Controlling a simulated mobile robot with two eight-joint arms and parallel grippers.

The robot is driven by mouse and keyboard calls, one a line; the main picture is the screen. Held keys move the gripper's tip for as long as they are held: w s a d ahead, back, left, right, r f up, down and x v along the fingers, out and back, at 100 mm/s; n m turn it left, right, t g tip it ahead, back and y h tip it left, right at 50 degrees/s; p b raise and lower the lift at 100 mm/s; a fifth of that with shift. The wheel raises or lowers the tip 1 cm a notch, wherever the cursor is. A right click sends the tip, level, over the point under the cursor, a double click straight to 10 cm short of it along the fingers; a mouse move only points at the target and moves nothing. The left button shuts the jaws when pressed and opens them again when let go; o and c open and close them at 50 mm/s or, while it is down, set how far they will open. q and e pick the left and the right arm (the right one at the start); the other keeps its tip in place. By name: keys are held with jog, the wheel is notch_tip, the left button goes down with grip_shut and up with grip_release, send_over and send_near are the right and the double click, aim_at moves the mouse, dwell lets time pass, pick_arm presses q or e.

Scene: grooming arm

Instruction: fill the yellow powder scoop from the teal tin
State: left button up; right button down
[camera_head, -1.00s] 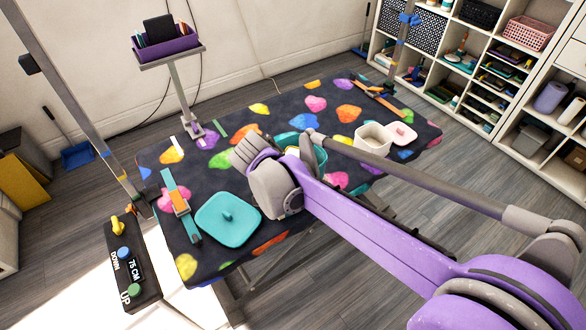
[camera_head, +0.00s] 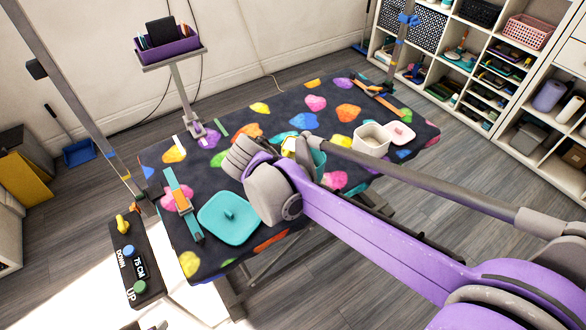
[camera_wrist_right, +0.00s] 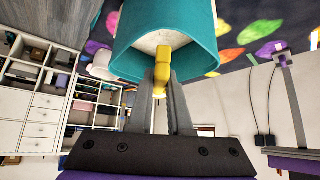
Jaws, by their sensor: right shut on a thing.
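The teal tin (camera_head: 319,160) stands on the patterned grooming table, partly hidden by my right wrist. In the right wrist view the tin (camera_wrist_right: 124,52) is open toward the camera, with pale powder (camera_wrist_right: 150,41) inside. My right gripper (camera_wrist_right: 162,80) is shut on the yellow scoop (camera_wrist_right: 178,54), whose yellow end shows in front of the powder at the tin's mouth. I cannot tell whether the scoop's bowl is in the powder. Small grey tips at the bottom left edge of the head view may be my left gripper (camera_head: 146,326); their state is unclear.
A teal lid (camera_head: 228,218) lies on the grooming table (camera_head: 215,268), with a teal-and-orange strap (camera_head: 183,205) to its left. A cream container (camera_head: 371,141) stands right of the tin, its lid (camera_head: 400,134) beside it. A purple tray (camera_head: 168,44) stands on a post behind.

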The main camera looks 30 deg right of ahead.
aim_at(285, 154)
jog(key=shift+s+a+r+t+h+p, duration=0.15)
jog(key=shift+r+p, duration=0.35)
jog(key=shift+r, duration=0.4)
jog(key=shift+s+a+r+t+h+p, duration=0.15)
jog(key=shift+r+p, duration=0.35)
jog(key=shift+r, duration=0.4)
jog(key=shift+w, duration=0.1)
jog(key=shift+f, duration=0.1)
